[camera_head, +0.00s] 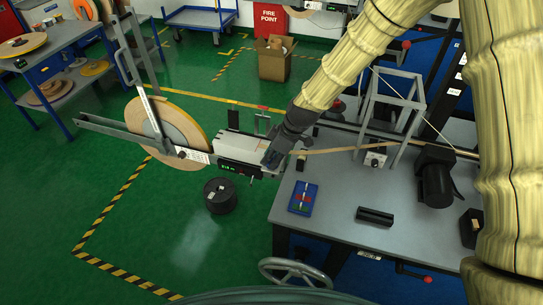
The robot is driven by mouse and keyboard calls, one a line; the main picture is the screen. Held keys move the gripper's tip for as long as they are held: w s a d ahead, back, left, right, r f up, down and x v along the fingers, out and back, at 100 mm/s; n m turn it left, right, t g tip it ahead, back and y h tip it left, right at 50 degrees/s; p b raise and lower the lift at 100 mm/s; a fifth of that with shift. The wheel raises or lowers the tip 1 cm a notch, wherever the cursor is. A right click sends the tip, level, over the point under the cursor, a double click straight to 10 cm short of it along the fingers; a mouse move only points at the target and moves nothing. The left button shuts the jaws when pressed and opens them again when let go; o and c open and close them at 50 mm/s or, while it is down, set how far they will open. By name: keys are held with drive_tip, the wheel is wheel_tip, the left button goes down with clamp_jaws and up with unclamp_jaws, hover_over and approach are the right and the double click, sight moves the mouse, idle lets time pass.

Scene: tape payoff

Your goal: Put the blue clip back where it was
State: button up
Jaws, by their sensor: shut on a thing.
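My gripper (271,157) is at the right end of the grey splicing platform (232,146), pointing down to its surface. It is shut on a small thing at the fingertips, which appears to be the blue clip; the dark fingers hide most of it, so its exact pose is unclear. A blue tray (313,189) lies on the grey table (337,224) to the right and nearer, with small red, green and pale items on it. I cannot make out a blue clip on the tray.
A large tape reel (165,118) stands left of the platform. A tan tape (335,149) runs right past my gripper. A dark block (375,216), a grey frame (402,88) and a black motor-like unit (436,177) stand on the table. The table's front middle is clear.

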drive_tip(key=shift+f, duration=0.15)
drive_tip(key=o, duration=0.9)
drive_tip(key=shift+o, duration=0.2)
drive_tip(key=shift+r, duration=0.2)
drive_tip(key=b+v, duration=0.4)
drive_tip(key=v, duration=0.8)
